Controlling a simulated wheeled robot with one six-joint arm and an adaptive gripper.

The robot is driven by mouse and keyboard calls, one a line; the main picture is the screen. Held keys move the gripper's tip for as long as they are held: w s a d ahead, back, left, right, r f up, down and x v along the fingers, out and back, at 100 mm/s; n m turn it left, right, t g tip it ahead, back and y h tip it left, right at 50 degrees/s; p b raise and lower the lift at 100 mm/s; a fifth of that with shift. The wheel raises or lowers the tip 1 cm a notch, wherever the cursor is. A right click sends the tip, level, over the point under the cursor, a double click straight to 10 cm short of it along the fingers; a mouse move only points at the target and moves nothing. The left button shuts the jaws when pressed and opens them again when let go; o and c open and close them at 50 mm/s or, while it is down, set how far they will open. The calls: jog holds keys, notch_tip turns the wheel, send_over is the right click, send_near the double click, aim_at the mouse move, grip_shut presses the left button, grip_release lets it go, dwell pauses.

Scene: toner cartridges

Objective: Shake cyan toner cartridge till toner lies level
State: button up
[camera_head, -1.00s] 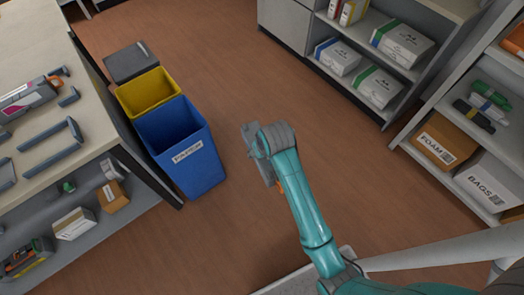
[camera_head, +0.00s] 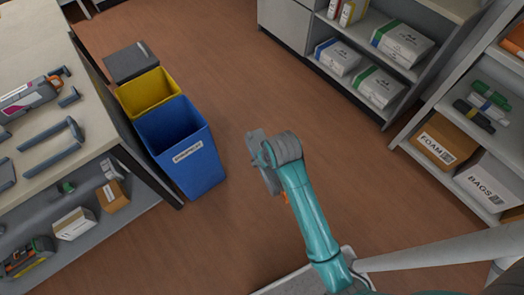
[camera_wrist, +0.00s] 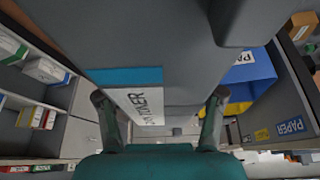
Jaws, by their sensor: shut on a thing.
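The cyan toner cartridge (camera_wrist: 150,40) is a large dark grey body with a cyan band and a white label reading TONER. It fills the upper middle of the wrist view, very close to the camera. My gripper (camera_wrist: 160,96) is shut on it, with one finger at each side of the label end. In the head view, my arm's end is over the open floor, right of the blue bin. A grey piece shows at its tip there, but I cannot tell cartridge from gripper. The toner inside is hidden.
A blue bin (camera_head: 185,150), a yellow bin (camera_head: 150,92) and a grey bin (camera_head: 130,62) stand left of my arm. The workbench (camera_head: 100,110) is farther left. Shelves with boxes (camera_head: 402,42) stand at the right. Brown floor (camera_head: 235,85) lies clear between.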

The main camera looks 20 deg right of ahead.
jog(key=w, duration=0.3)
jog(key=shift+w+r, duration=0.1)
jog(key=shift+w, duration=0.3)
jog(key=s, duration=1.2)
jog(key=shift+s, duration=0.15)
jog(key=shift+w, duration=6.25)
jog(key=shift+s, duration=0.1)
